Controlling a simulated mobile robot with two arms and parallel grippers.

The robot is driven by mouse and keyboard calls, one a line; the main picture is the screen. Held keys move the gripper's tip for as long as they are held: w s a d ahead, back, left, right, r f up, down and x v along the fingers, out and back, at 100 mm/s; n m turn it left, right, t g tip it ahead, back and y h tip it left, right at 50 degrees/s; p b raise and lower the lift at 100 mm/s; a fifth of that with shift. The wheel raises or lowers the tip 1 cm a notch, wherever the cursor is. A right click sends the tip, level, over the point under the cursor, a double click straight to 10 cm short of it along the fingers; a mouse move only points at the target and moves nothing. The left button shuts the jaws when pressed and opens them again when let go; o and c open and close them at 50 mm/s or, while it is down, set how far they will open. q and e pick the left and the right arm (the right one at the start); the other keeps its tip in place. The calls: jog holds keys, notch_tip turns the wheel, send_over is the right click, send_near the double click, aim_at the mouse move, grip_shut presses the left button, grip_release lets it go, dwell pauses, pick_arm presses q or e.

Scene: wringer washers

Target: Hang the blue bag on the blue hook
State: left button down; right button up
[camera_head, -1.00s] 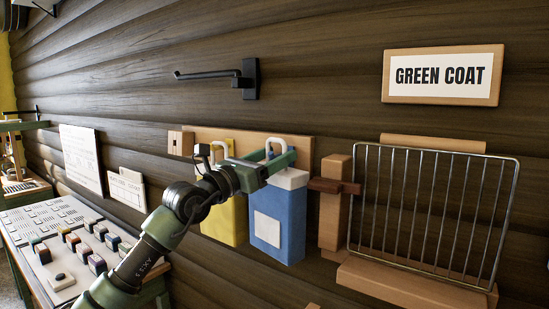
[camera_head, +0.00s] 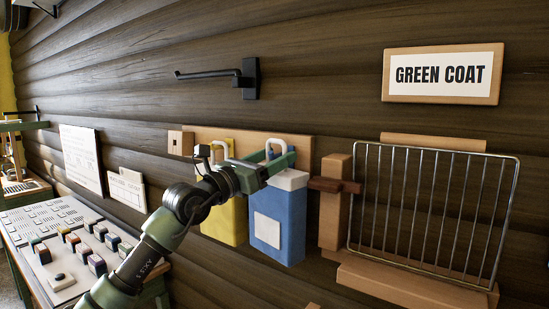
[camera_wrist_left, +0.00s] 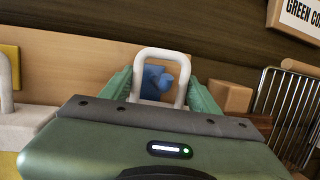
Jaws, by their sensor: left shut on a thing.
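The blue bag (camera_head: 277,225) has a pale top, a pale square label and a white loop handle (camera_head: 276,146). It hangs upright in front of the wooden hook board (camera_head: 212,134). My left gripper (camera_head: 276,161) is shut on the bag's handle. In the left wrist view the handle (camera_wrist_left: 162,56) stands between my two green fingers (camera_wrist_left: 160,92). The blue hook (camera_wrist_left: 155,80) shows through the handle's loop; I cannot tell whether the handle rests on it. The hook is hidden in the head view. My right gripper is not in view.
A yellow bag (camera_head: 224,220) hangs just left of the blue one. A wooden block with a brown peg (camera_head: 335,186) and a wire rack (camera_head: 432,210) stand to the right. A black wall arm (camera_head: 215,73) is above. A button panel (camera_head: 75,243) is at lower left.

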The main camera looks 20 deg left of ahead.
pick_arm(q)
jog(key=shift+f+b, duration=0.45)
jog(key=shift+f, duration=0.2)
jog(key=shift+f+b, duration=0.4)
jog(key=shift+f, duration=0.15)
dwell(0.4)
jog(key=shift+c, duration=1.5)
grip_release()
jog(key=shift+f, duration=0.1)
